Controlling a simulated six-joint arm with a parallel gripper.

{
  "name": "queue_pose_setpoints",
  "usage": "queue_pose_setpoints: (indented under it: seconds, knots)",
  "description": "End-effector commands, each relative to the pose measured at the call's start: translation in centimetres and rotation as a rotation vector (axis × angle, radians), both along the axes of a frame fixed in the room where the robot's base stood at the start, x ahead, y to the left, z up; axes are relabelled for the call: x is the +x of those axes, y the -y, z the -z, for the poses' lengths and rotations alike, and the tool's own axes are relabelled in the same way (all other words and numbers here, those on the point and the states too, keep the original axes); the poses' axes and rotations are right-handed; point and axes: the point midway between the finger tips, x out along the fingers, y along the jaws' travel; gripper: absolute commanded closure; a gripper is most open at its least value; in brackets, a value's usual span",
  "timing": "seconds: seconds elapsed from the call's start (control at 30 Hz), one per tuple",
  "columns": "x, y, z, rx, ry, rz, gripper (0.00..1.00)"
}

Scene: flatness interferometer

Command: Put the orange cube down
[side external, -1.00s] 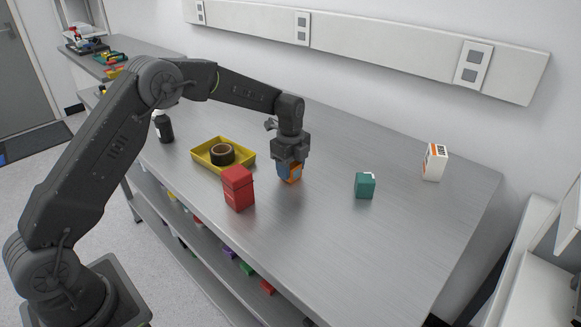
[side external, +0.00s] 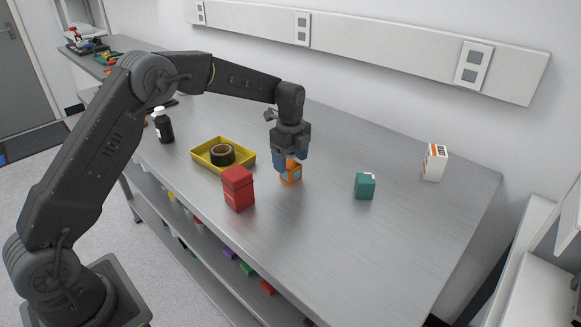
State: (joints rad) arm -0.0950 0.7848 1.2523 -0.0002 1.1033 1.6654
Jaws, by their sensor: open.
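The orange cube (side external: 291,175) sits on the grey metal table (side external: 330,235), near the middle. A pale bluish patch shows on its front face. My gripper (side external: 290,164) points down right over the cube, with its blue fingertips at the cube's upper part. The fingers are open. The cube's top is partly hidden by the fingers, and I cannot tell whether a finger still touches it.
A yellow tray (side external: 204,160) holds a dark roll of tape (side external: 222,154). A teal box (side external: 365,186) and a white carton (side external: 434,162) stand to the right. A dark bottle (side external: 163,125) stands at far left.

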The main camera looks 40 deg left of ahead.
Motion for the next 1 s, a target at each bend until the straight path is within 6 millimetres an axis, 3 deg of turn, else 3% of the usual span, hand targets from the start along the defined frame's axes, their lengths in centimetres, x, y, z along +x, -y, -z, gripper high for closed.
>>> queue_pose_setpoints:
  seconds: [0.2, 0.4, 0.77, 0.87, 1.0]
  knots:
    - [0.1, 0.0, -5.0, 0.000, 0.004, 0.000, 0.27]
    - [0.0, 0.0, -8.0, 0.000, 0.002, 0.000, 0.27]
    - [-0.4, 0.1, -9.7, 0.000, 0.006, -0.020, 0.27]
    - [-1.7, 0.5, -11.5, 0.001, 0.034, -0.094, 0.27]
    - [-5.8, 1.5, -15.5, -0.008, 0.102, -0.298, 0.27]
